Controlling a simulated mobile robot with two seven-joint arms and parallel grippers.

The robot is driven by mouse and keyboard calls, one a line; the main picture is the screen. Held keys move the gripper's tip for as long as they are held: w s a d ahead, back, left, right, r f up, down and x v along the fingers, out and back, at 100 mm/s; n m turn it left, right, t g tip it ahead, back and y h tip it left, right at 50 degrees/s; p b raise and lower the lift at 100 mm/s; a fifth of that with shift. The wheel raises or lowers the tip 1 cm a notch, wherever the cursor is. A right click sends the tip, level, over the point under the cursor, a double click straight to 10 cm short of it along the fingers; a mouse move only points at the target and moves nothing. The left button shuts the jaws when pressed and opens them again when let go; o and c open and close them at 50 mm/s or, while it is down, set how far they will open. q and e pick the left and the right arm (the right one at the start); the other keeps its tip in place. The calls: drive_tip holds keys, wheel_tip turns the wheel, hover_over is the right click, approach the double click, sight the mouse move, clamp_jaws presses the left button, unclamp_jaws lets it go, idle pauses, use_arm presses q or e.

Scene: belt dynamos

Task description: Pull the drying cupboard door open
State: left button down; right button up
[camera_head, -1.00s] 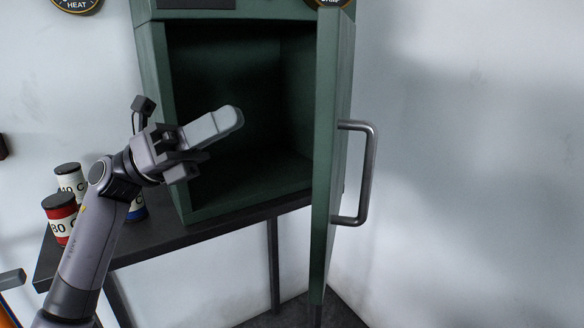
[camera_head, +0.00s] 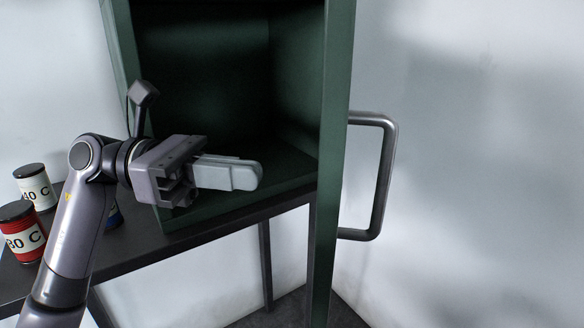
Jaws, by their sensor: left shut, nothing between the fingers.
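The drying cupboard (camera_head: 112,60) is a green box standing on a dark table, with its dark inside showing and nothing seen in it. Its door (camera_head: 331,150) stands swung open and is seen nearly edge-on at the right of the opening. A grey bar handle (camera_head: 386,175) sticks out from the door's right side. My left gripper (camera_head: 252,176) is shut and empty, in front of the cupboard opening, left of the door and apart from the handle. Its fingers point right toward the door; whether they touch it I cannot tell, but a gap shows in the picture. My right gripper is not in view.
A white can (camera_head: 35,190) and a red can (camera_head: 20,230) with temperature labels stand on the dark table (camera_head: 150,248) at the left. The space right of the handle is clear up to the pale wall.

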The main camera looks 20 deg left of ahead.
use_arm(q)
drive_tip(key=d+p, duration=0.1)
drive_tip(key=d, duration=0.5)
drive_tip(key=shift+w+d, duration=0.25)
drive_tip(key=shift+w, duration=0.15)
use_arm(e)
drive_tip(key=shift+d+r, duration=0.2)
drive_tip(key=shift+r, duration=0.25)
